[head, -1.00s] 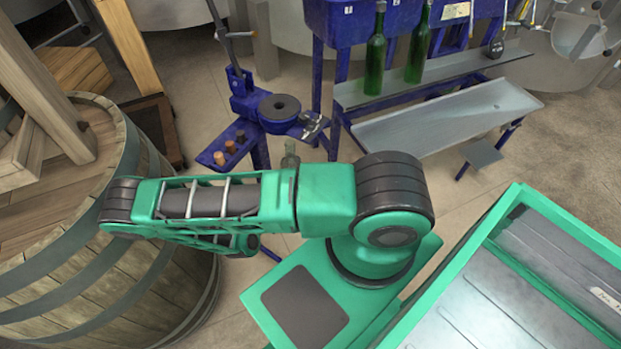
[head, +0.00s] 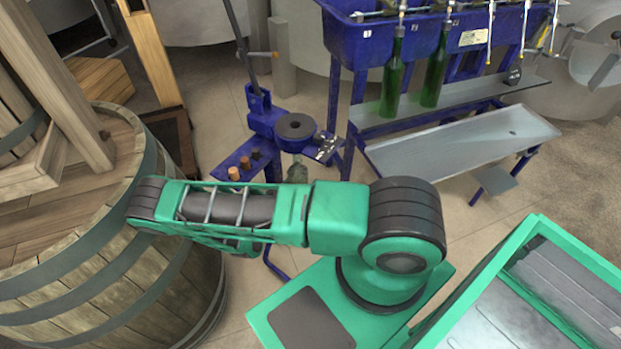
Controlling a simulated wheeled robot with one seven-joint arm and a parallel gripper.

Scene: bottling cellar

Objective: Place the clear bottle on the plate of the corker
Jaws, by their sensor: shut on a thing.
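The corker (head: 262,110) is a blue stand with a tall lever and a dark round disc (head: 295,128) on top. Its lower part is mostly hidden behind my arm, and I cannot make out its plate. The upper part of a clear, greyish-green bottle (head: 298,170) shows upright just below the disc, above the edge of my arm. The bottle's lower part is hidden. My gripper is hidden behind my arm, so its hold on the bottle does not show.
A blue side tray with several corks (head: 245,162) sticks out left of the corker. A large wooden barrel (head: 100,270) stands close on the left. At the right is a blue filler (head: 430,40) with two green bottles and a grey drip tray (head: 465,138).

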